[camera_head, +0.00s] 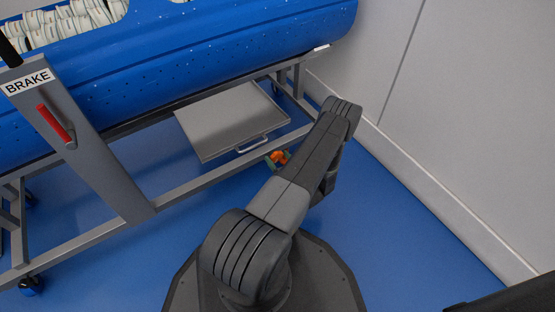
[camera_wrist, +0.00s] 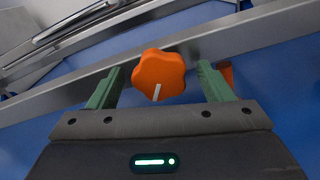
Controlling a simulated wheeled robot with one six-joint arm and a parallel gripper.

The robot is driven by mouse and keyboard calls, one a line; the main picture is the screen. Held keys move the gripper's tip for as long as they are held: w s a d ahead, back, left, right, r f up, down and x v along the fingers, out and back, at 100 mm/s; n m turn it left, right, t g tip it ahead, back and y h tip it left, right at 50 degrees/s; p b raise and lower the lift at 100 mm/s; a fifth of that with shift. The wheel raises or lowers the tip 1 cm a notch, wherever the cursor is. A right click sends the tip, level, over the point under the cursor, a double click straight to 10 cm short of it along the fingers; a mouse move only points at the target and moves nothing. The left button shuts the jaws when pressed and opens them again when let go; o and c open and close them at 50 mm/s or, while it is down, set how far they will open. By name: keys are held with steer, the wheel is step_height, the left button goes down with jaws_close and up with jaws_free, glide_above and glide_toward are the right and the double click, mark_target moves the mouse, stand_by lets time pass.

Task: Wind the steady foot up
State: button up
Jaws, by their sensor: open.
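An orange lobed knob (camera_wrist: 160,73) with a white mark pointing down toward my gripper is in the middle of the wrist view. It also shows small in the head view (camera_head: 279,157), below the drawer front and by the carrier's lower rail. My gripper (camera_wrist: 158,85) is open, with one green finger on each side of the knob. I cannot tell whether the fingers touch it. A second small orange part (camera_wrist: 226,72) shows behind the right finger. The steady foot itself is not clearly seen.
The blue tub (camera_head: 190,70) rests on a grey frame (camera_head: 215,176). A grey drawer (camera_head: 225,115) with a handle hangs beneath. A post marked BRAKE carries a red lever (camera_head: 56,123) at left. A white wall (camera_head: 455,110) stands close on the right. Blue floor (camera_head: 400,235) is clear between.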

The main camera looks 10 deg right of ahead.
steer(key=shift+w+a, duration=0.2)
steer(key=shift+w, duration=0.35)
steer(key=c, duration=1)
